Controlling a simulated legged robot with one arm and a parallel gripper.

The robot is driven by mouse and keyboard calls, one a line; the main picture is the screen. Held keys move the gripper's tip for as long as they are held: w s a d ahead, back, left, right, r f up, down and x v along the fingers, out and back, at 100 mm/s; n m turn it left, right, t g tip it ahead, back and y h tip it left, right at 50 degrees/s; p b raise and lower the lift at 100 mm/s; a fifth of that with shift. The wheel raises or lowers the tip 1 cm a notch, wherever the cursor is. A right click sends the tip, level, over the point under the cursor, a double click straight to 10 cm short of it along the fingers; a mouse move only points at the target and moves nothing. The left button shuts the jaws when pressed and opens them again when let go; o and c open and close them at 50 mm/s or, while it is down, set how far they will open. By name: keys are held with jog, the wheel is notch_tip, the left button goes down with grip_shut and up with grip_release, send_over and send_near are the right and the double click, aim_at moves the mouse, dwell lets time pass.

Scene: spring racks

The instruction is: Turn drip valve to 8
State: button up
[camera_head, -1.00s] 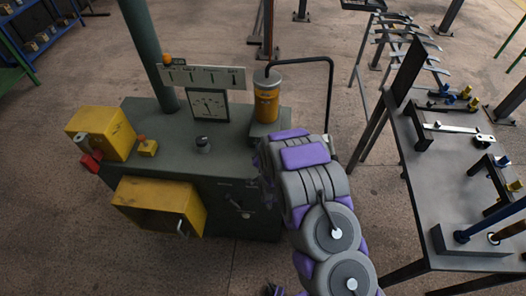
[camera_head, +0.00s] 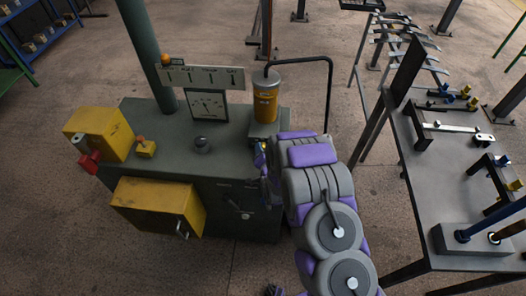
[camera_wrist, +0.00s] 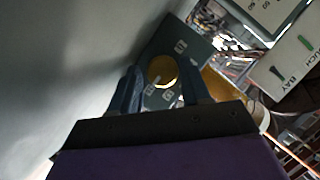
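A round brass-yellow knob (camera_wrist: 162,70), which looks like the drip valve, sits on a dark green panel with small white marks around it. The marks are too small to read surely. My gripper (camera_wrist: 163,92) has its two dark fingers apart, one on each side of the knob in the picture. I cannot tell whether either finger touches it. In the head view my gripper (camera_head: 262,160) is at the right end of the dark green cabinet (camera_head: 185,165), just below the orange canister (camera_head: 265,100). My arm hides most of that end, and the knob is not clear there.
Yellow boxes (camera_head: 97,128) are fixed at the cabinet's left and front, with a red knob (camera_head: 88,162). A gauge (camera_head: 208,104) and label plate (camera_head: 200,76) stand on top. A bent black pipe (camera_head: 329,95) rises behind my arm. A tool table (camera_head: 445,185) stands right.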

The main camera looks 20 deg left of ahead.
jog(key=shift+r, duration=0.15)
jog(key=p+v, duration=0.2)
jog(key=v, duration=1)
jog(key=p+v, duration=0.2)
jog(key=p, duration=0.2)
jog(key=p+v, duration=0.3)
jog(key=p, duration=0.1)
jog(key=shift+s+f, duration=0.1)
jog(key=shift+f, duration=0.1)
jog(key=shift+d, duration=0.1)
